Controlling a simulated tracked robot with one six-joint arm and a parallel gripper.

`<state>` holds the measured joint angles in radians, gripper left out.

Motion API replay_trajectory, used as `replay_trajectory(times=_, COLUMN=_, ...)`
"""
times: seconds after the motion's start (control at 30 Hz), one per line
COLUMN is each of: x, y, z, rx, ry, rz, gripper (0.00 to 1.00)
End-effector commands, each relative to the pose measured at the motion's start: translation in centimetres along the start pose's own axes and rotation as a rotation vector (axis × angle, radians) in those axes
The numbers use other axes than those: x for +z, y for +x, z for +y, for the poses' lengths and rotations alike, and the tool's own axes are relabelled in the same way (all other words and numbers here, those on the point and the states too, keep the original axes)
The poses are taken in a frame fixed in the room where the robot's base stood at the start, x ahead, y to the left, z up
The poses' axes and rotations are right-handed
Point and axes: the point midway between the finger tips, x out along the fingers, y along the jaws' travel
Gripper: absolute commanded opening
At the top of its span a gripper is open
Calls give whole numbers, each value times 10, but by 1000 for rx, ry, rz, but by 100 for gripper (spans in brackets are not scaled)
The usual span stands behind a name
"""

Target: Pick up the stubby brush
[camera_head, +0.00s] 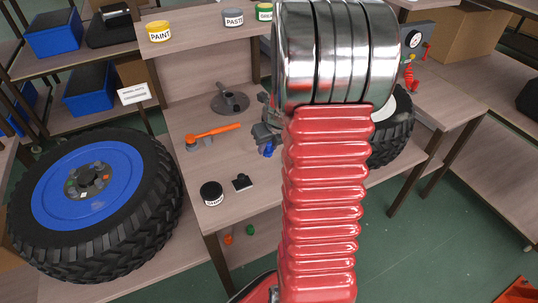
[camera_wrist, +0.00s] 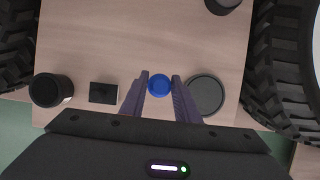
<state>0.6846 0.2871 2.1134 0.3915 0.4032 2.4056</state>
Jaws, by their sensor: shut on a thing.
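The stubby brush shows as a small blue round end (camera_wrist: 159,86) in the wrist view, between the two fingers of my gripper (camera_wrist: 160,77). Its bristles are not visible. In the head view a bit of blue (camera_head: 268,150) shows just under my gripper (camera_head: 263,134), beside the red arm sleeve. The fingers are closed around the blue piece. Most of my gripper is hidden behind my arm in the head view. Whether the brush touches the tabletop cannot be told.
The wooden workbench (camera_head: 222,166) holds an orange-handled hammer (camera_head: 215,131), a black round container (camera_head: 211,194), a small black block (camera_head: 242,182) and a dark grey stand (camera_head: 231,102). A grey disc (camera_wrist: 207,95) lies close right of my fingers. Big wheels stand left (camera_head: 150,185) and right (camera_head: 398,137).

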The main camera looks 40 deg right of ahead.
Motion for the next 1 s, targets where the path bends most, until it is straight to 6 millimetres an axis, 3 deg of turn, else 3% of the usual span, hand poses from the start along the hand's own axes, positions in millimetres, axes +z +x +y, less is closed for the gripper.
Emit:
replay_trajectory(times=0.1, x=8, y=-18, z=0, rx=-1, ry=-1, rz=-3, gripper=3)
replay_trajectory(times=0.27, x=12, y=-29, z=0, rx=-1, ry=0, rz=0, gripper=3)
replay_trajectory(times=0.8, x=12, y=-30, z=0, rx=0, ry=0, rz=1, gripper=3)
replay_trajectory(times=0.83, x=12, y=-30, z=0, rx=0, ry=0, rz=1, gripper=27)
replay_trajectory(times=1.0, x=12, y=-30, z=0, rx=0, ry=0, rz=1, gripper=15)
